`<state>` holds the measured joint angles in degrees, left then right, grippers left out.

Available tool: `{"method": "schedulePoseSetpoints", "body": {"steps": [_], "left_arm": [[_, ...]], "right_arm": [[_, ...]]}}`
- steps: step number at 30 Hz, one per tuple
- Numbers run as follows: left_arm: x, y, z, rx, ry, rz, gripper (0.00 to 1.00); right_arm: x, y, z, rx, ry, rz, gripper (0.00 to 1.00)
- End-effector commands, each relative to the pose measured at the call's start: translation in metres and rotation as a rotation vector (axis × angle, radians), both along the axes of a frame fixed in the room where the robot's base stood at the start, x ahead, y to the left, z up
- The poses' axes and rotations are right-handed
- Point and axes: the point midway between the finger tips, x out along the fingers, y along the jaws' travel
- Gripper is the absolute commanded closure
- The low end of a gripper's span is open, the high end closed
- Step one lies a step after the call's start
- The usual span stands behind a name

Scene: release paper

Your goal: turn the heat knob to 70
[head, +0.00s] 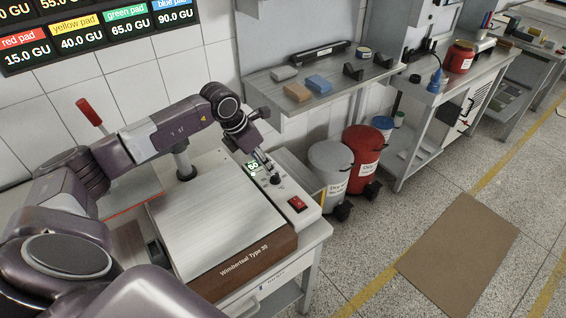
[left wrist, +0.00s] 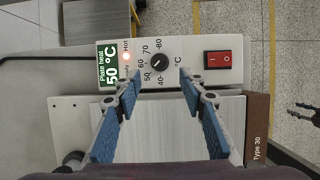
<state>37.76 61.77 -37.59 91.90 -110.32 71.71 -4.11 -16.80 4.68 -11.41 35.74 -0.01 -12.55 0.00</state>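The heat knob (left wrist: 159,63) is a small black dial on the white control panel (left wrist: 190,74). The scale around it runs from 40 to 80, and a green display (left wrist: 109,68) beside it reads "Plate heat 50 °C". The knob's exact pointer direction is too small to tell. My left gripper (left wrist: 159,78) is open, its blue-padded fingers on either side of the knob and apart from it. In the head view, my left gripper (head: 264,168) hangs over the panel near the knob (head: 275,179).
A red power switch (left wrist: 222,60) sits right of the knob, and a lit indicator is near the display. The Wimbertaal Type 30 machine (head: 215,220) has a broad metal plate. A shelf (head: 325,85) with small blocks hangs behind. Grey and red bins (head: 363,157) stand right.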

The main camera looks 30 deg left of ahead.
Motion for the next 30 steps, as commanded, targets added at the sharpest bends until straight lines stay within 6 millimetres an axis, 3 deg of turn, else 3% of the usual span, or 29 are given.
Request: {"method": "schedulePoseSetpoints", "body": {"steps": [8, 17, 29, 30], "left_arm": [[0.009, -0.006, -0.024, -0.002, 0.005, -0.001, 0.62], [0.024, -0.011, -0.064, -0.003, 0.003, 0.001, 0.62], [0.027, -0.011, -0.073, 0.000, 0.001, 0.000, 0.62], [0.027, -0.011, -0.073, 0.000, 0.001, 0.000, 0.66]], "right_arm": [[0.001, 0.000, 0.013, -0.001, -0.001, 0.000, 0.60], [-0.026, -0.001, 0.025, -0.003, 0.036, 0.000, 0.60], [0.002, 0.002, 0.027, 0.003, -0.003, 0.000, 0.60], [0.002, 0.003, 0.027, 0.004, -0.003, 0.000, 0.60]]}}
